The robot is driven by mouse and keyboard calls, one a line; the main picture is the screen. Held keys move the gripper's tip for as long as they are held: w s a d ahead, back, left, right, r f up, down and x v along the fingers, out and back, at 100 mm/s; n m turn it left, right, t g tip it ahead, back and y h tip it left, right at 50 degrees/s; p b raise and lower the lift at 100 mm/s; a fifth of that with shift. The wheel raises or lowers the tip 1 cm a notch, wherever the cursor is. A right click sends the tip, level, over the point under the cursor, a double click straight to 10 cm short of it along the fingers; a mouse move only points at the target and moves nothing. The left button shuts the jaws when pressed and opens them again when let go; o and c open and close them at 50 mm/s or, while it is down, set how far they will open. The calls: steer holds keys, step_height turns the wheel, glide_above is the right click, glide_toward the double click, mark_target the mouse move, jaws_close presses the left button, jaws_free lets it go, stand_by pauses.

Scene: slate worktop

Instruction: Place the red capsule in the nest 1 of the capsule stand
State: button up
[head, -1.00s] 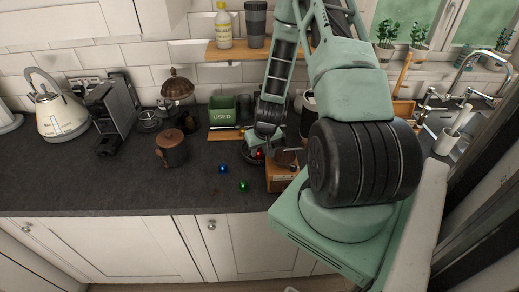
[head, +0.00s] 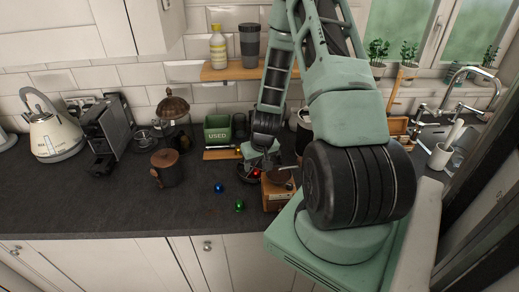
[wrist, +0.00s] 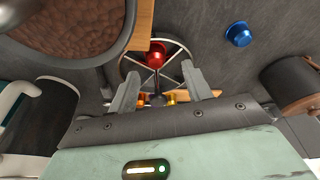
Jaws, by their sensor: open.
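The red capsule (wrist: 156,55) sits at the capsule stand, a round dark frame with spokes (wrist: 133,66), near its rim in the wrist view. In the head view the red capsule (head: 256,173) is at the stand's right side. I cannot tell which nest it is at or whether it is fully seated. Gold capsules (wrist: 170,99) show at the stand's near side, partly hidden by my gripper. My gripper (wrist: 160,80) is open and empty, its fingers apart on either side of the stand's middle, with the red capsule just beyond the fingertips.
A blue capsule (head: 218,188) and a green capsule (head: 239,205) lie loose on the worktop. A wooden grinder (head: 276,195) stands close right of the stand. A green "USED" bin (head: 217,134) is behind. A brown canister (head: 166,168) stands left; worktop between is clear.

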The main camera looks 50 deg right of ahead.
steer(key=b+v, duration=0.2)
steer(key=v, duration=0.7)
steer(key=shift+r, duration=0.2)
steer(key=w+a+r+n+y, duration=0.1)
steer(key=a+r+n, duration=0.2)
steer(key=a, duration=0.8)
steer(key=w+a+r+n+y, duration=0.1)
steer(key=w+a+r+n, duration=0.15)
steer(key=a, duration=0.85)
steer(key=s+a+r+n+g, duration=0.1)
steer(key=s+a+r+n, duration=0.2)
steer(key=s+a, duration=0.5)
steer(key=s+a+r+n+g, duration=0.2)
steer(key=s+a+r+n, duration=0.2)
steer(key=s+a, duration=0.5)
steer(key=shift+a+n, duration=0.15)
steer(key=shift+n, duration=0.3)
step_height(320, 180, down, 8)
steer(key=b, duration=0.8)
steer(key=shift+f, duration=0.15)
